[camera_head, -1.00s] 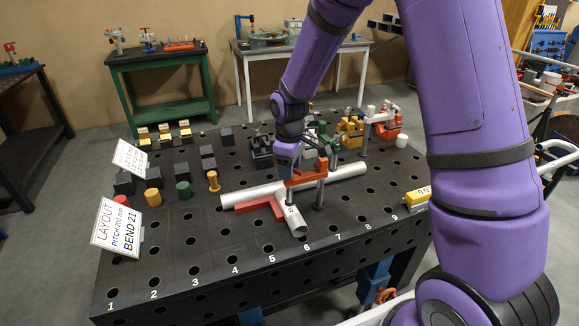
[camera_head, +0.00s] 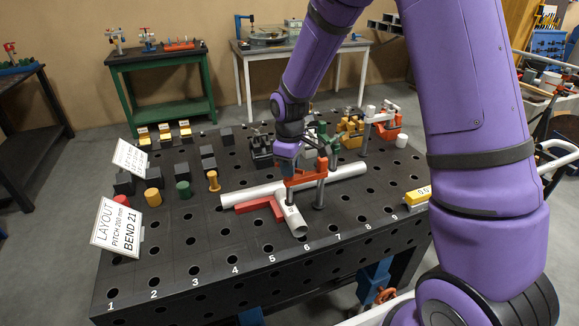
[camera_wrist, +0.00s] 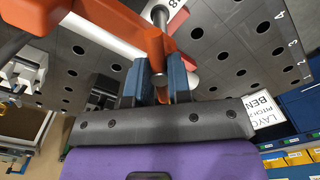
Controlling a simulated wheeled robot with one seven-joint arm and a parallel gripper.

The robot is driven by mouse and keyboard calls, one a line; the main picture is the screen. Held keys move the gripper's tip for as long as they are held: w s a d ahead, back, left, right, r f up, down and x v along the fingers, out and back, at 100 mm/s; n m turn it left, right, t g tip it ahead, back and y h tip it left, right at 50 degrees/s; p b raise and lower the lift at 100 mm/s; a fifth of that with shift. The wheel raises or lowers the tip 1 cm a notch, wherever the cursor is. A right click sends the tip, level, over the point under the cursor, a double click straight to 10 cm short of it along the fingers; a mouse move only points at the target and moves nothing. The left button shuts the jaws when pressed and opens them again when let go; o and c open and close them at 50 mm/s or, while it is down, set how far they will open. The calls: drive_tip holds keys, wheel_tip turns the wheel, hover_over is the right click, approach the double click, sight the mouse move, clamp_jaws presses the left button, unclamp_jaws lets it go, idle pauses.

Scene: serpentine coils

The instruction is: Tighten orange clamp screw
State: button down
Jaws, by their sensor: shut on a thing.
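The orange clamp (camera_head: 322,170) stands on a metal post at the white T-shaped pipe (camera_head: 345,174) on the black table. My gripper (camera_wrist: 155,86) is shut on the screw at the clamp's arm. In the head view my gripper (camera_head: 288,168) comes down from above onto the clamp, and my wrist hides the screw there. Whether the screw's lower end touches the pipe is hidden.
A red angle piece (camera_head: 262,206) lies against the pipe. Another clamp with an orange-red body (camera_head: 386,130) stands at the back right. Pegs and black blocks (camera_head: 123,184) stand on the left. The front left of the perforated table (camera_head: 185,245) is mostly clear.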

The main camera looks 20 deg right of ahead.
idle(0.5)
drive_tip(key=c, duration=1)
unclamp_jaws()
wheel_tip(320, 180, up, 11)
drive_tip(key=shift+f, duration=0.1)
